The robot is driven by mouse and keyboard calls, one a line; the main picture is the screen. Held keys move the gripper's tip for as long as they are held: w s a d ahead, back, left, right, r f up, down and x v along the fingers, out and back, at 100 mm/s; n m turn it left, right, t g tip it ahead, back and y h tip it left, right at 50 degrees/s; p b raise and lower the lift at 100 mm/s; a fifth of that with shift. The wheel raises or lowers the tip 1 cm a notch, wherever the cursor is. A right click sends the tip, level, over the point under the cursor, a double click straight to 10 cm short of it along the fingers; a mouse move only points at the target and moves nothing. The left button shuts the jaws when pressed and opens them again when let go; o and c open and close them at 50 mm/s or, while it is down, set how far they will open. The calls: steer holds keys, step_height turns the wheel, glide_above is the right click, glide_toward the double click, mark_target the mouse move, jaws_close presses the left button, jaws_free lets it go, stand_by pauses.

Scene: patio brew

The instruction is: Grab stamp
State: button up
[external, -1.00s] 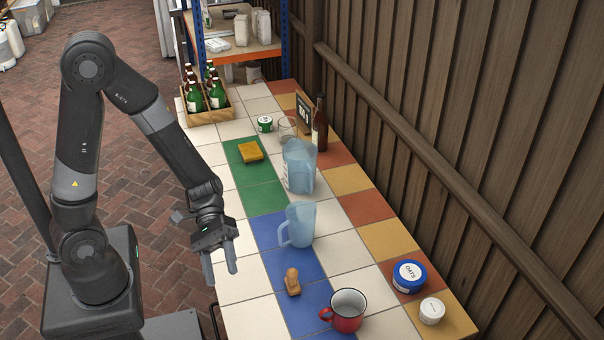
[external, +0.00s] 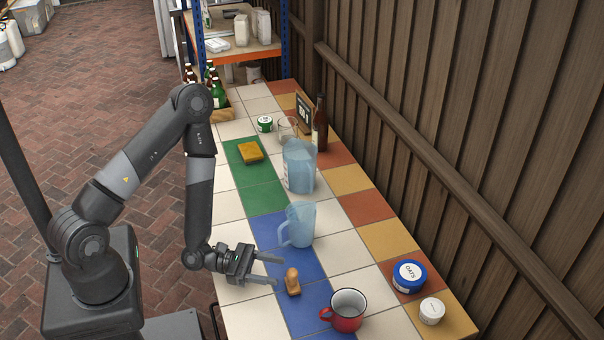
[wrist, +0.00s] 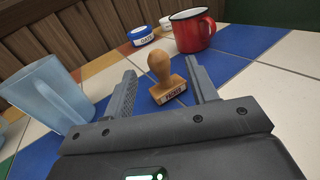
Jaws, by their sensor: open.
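The stamp (external: 292,282) has a rounded wooden handle on a small block base. It stands upright on the blue tiles of the table. In the wrist view the stamp (wrist: 164,78) shows between my two fingers, just beyond or level with their tips, with printed lettering on its base. My gripper (external: 277,272) is open and empty, just left of the stamp in the external view. In the wrist view the fingers of my gripper (wrist: 160,84) are spread on either side of the stamp, and I see no contact.
A red mug (external: 347,312) stands close to the stamp. A blue jug (external: 300,225) stands behind it, with a larger jug (external: 299,168) farther back. An oats tub (external: 409,277) and a white jar (external: 432,312) are at the right. A yellow sponge (external: 250,151) lies on green tiles.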

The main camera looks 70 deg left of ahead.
mark_target(299, 284)
steer(key=shift+w+f+y, duration=0.15)
steer(key=shift+f+y, duration=0.05)
steer(key=shift+y, duration=0.1)
steer(key=shift+w+d, duration=0.1)
steer(key=shift+w, duration=0.15)
steer(key=x, duration=0.6)
steer(key=shift+w+d+r, duration=0.1)
steer(key=shift+w, duration=0.2)
steer(key=c, duration=1)
